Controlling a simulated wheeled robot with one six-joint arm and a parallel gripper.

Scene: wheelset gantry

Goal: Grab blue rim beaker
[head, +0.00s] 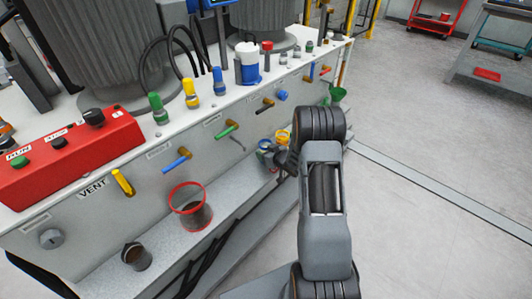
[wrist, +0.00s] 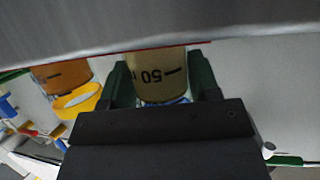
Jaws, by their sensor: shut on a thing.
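The blue rim beaker (wrist: 157,76) sits between the two dark green fingers of my gripper (wrist: 160,84) in the wrist view. It holds yellowish contents and shows a dark "50" mark; a bit of its blue rim shows at the gripper's palm. The fingers are shut on its sides. In the head view the blue rim beaker (head: 264,147) is small on the shelf, left of my wrist, and my arm hides most of the gripper.
A yellow rim beaker (wrist: 72,88) with orange contents stands close beside it. Valve handles, one green (head: 227,131), project from the panel above. Open floor lies right.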

